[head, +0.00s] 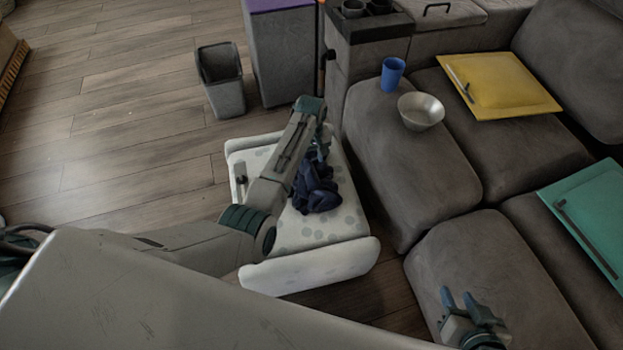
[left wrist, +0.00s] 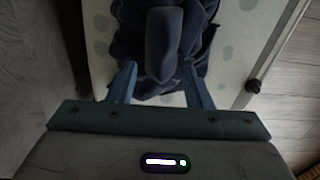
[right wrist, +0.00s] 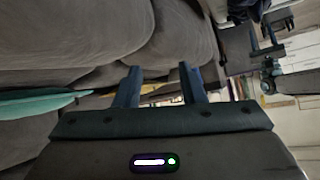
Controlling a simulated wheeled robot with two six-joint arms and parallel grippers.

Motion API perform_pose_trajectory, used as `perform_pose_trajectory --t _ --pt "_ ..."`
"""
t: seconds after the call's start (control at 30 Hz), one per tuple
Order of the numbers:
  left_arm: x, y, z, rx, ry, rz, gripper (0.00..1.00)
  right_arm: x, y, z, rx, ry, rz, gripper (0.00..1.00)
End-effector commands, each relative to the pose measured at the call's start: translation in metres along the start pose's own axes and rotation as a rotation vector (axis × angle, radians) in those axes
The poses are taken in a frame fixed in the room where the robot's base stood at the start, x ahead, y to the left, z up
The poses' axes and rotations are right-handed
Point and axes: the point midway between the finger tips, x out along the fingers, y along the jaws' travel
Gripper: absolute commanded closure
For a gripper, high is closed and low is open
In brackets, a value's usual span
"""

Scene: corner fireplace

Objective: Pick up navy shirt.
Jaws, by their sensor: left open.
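The navy shirt (head: 318,190) lies crumpled on a white, grey-spotted padded bench (head: 345,222) in the middle of the head view. My left arm reaches over the bench, and my left gripper (head: 318,148) is at the shirt's far side, partly hidden by the arm. In the left wrist view the shirt (left wrist: 163,45) lies ahead of and partly between the open fingers of the left gripper (left wrist: 160,85); they are not closed on it. My right gripper (head: 476,308) is open and empty over the sofa at lower right; the right wrist view shows its fingers (right wrist: 160,85) apart.
A grey sofa (head: 410,170) stands right of the bench, with a blue cup (head: 392,74), a metal bowl (head: 420,111), a yellow cushion-like panel (head: 505,85) and a teal panel (head: 590,205). A grey bin (head: 222,80) stands behind. Wooden floor at left is clear.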

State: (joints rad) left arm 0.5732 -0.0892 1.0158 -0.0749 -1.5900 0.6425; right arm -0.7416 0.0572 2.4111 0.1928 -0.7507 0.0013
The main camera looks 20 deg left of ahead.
Motion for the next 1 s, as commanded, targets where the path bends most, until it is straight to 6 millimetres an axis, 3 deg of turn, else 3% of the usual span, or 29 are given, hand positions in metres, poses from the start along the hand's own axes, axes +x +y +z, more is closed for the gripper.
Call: perform_pose_trajectory --t 0.5,0.83,0.87,1.0 --pt "0.047 -0.004 0.003 0.0 -0.001 -0.001 0.55 0.004 0.004 -0.093 -0.061 0.441 0.013 0.64" --pt "0.049 -0.004 0.003 0.0 0.0 0.0 0.55 0.001 0.003 -0.102 -0.066 0.48 0.013 0.64" --pt "0.049 -0.004 0.003 0.0 0.0 0.0 0.56 0.001 0.003 -0.102 -0.066 0.479 0.013 0.64" --pt "0.049 -0.004 0.003 0.0 0.0 0.0 0.84 0.001 0.003 -0.102 -0.066 0.479 0.013 0.64"
